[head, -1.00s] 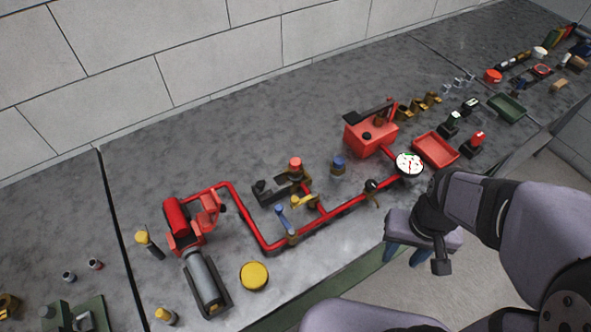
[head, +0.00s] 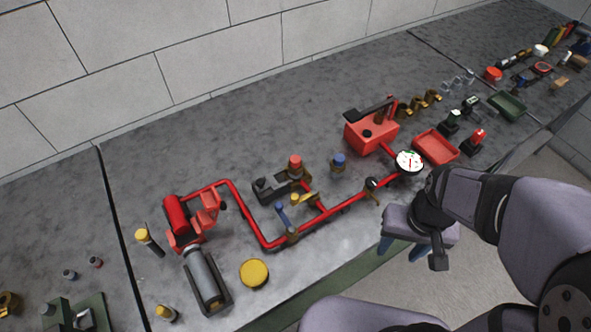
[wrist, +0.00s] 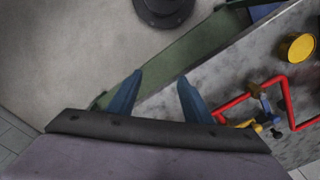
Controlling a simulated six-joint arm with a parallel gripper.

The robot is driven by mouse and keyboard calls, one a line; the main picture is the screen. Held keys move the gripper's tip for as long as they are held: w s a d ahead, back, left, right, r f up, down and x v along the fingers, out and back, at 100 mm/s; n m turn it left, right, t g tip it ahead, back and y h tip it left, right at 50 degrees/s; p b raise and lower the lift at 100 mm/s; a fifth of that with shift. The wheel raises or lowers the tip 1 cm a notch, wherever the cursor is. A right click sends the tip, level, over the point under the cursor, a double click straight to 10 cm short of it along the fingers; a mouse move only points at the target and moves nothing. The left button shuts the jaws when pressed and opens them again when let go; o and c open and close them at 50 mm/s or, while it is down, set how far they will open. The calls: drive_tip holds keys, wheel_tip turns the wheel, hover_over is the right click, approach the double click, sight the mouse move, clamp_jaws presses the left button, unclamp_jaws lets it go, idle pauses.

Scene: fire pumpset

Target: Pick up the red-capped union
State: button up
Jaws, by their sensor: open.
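The red-capped union (head: 295,163) stands upright on the grey bench, its red cap above a darker body. It is beside a dark bracket (head: 268,190) and behind the red pipe run. A similar blue-capped piece (head: 338,162) stands to its right. My gripper (head: 401,254) is open and empty, off the bench's front edge, to the right of and nearer than the union. Its two blue fingers (wrist: 160,78) are apart in the wrist view, with nothing between them. I cannot make out the union in the wrist view.
The red pipe (head: 335,211) with yellow and blue valve handles lies between my gripper and the union. A red pump (head: 187,220), a red box (head: 370,135), a gauge (head: 409,161) and a red tray (head: 435,147) surround it. The bench behind the union is clear.

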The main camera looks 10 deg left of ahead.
sight(293, 163)
drive_tip(key=w+a+t+b, duration=0.2)
drive_tip(key=w+a+t, duration=0.2)
drive_tip(key=a, duration=0.5)
drive_tip(key=w+a+t+b, duration=0.3)
drive_tip(key=w+a+t, duration=0.1)
drive_tip(key=w+a, duration=0.5)
drive_tip(key=w+a+m+t+y+b, duration=0.1)
drive_tip(key=w+a+t+b, duration=0.1)
drive_tip(key=w+a, duration=0.4)
drive_tip(key=shift+w+a+r+t, duration=0.15)
drive_tip(key=shift+a+t, duration=0.3)
drive_tip(key=shift+a, duration=0.7)
drive_tip(key=shift+a+r+t, duration=0.1)
drive_tip(key=shift+a+t, duration=0.35)
drive_tip(key=shift+a, duration=0.7)
drive_tip(key=s+h, duration=0.1)
drive_tip(key=s+f+h+b, duration=0.1)
drive_tip(key=s+t+b, duration=0.1)
drive_tip(key=s, duration=0.1)
drive_tip(key=shift+a+f+m+h, duration=0.2)
drive_tip(key=shift+f+m+h, duration=0.1)
drive_tip(key=shift+m+h, duration=0.1)
drive_tip(key=shift+s+d+f+h, duration=0.1)
drive_tip(key=shift+s+h, duration=0.2)
drive_tip(key=shift+s, duration=0.2)
drive_tip(key=shift+p+x, duration=0.5)
drive_tip(key=shift+x, duration=3.2)
drive_tip(key=shift+c, duration=0.4)
clamp_jaws()
